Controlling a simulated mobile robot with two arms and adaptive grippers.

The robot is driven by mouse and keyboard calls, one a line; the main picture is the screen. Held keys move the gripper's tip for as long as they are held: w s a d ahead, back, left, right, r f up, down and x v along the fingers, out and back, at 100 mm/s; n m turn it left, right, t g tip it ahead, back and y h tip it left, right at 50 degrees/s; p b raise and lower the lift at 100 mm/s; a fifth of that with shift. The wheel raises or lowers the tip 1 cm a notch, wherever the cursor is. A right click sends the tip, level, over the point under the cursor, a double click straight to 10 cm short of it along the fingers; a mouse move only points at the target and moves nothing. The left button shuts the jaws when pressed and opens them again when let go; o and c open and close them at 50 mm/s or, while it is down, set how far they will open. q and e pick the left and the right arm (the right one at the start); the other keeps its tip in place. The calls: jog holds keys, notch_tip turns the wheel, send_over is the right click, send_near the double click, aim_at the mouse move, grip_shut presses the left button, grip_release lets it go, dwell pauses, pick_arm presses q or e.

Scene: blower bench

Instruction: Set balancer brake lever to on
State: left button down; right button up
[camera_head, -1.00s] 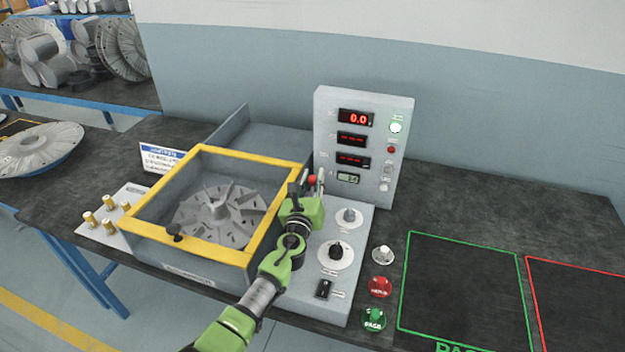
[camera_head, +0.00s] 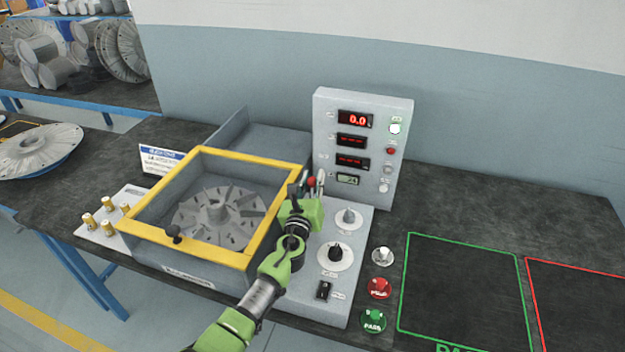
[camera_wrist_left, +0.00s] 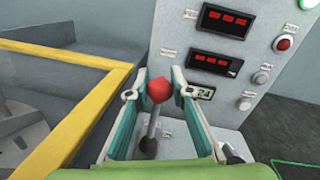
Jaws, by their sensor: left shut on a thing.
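The balancer brake lever has a red knob (camera_head: 311,182) on a grey stem. It stands at the back of the control panel (camera_head: 357,220), beside the balancer's yellow-framed cover. In the left wrist view the red knob (camera_wrist_left: 158,90) sits between my fingers, its stem running down to a dark base. My left gripper (camera_head: 306,184) is shut on the lever; it also shows in the left wrist view (camera_wrist_left: 159,94). In the head view my gripper hides most of the stem. My right gripper is not in view.
The yellow-framed cover (camera_head: 205,153) over a finned rotor (camera_head: 218,215) is just left of my arm. A display box (camera_head: 390,160) rises behind the lever. Dials, a black switch (camera_head: 324,291) and red and green buttons lie to the right. The green-outlined area (camera_head: 460,290) is bare.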

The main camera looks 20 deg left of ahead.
pick_arm(q)
jog(key=shift+s+d+f, duration=0.1)
jog(key=shift+d+f, duration=0.05)
jog(key=shift+f, duration=0.1)
jog(key=c, duration=1.8)
grip_release()
jog(key=shift+o, duration=0.2)
jog(key=shift+w, duration=0.2)
jog(key=shift+s, duration=0.1)
jog(key=s, duration=0.8)
jog(key=s+d, duration=0.1)
jog(key=s, duration=0.3)
jog(key=shift+w, duration=0.1)
